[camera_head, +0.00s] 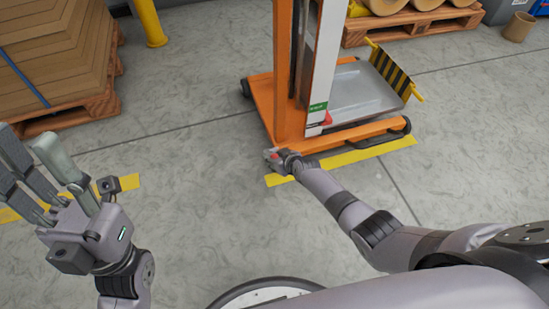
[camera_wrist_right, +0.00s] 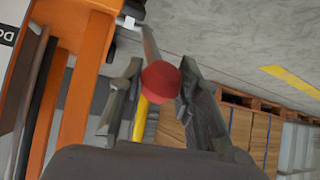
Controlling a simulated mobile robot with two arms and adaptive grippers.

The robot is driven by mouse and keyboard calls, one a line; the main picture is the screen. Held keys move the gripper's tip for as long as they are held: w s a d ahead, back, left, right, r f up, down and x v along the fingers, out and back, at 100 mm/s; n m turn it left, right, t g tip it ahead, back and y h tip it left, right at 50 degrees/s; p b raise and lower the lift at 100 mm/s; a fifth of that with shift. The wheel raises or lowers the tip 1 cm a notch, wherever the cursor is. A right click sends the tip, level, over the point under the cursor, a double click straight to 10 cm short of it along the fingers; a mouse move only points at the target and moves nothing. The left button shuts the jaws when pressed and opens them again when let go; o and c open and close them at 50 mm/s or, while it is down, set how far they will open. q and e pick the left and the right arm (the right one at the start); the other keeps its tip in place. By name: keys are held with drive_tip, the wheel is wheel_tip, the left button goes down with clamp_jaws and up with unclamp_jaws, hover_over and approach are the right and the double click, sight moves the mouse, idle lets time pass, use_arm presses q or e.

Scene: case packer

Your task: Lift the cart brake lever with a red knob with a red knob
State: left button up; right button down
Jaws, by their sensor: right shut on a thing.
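The orange cart (camera_head: 290,105) stands on the floor ahead, with an upright mast and a grey platform. The brake lever (camera_wrist_right: 150,42) is a thin metal rod with a round red knob (camera_wrist_right: 161,80), seen between the two fingers in the right wrist view. My right gripper (camera_head: 273,156) is low beside the cart's front left corner. It is shut on the red knob (camera_head: 272,155), which the fingers mostly hide in the head view. My left gripper (camera_head: 28,152) is empty at the left, its fingers spread, away from the cart.
A pallet of stacked cardboard (camera_head: 60,50) stands at the upper left near a yellow post (camera_head: 149,22). A pallet with rolls (camera_head: 400,22) is at the back right. Yellow tape (camera_head: 340,160) marks the floor before the cart. Open floor lies between the left arm and cart.

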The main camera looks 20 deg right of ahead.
drive_tip(key=c, duration=1.5)
unclamp_jaws()
drive_tip(key=shift+w+r, duration=0.25)
drive_tip(key=shift+r, duration=0.1)
drive_tip(key=o, duration=0.3)
drive_tip(key=shift+s+f, duration=0.15)
drive_tip(key=shift+o, duration=0.2)
drive_tip(key=shift+f, duration=0.1)
drive_tip(key=shift+s, duration=0.1)
drive_tip(key=v, duration=1.2)
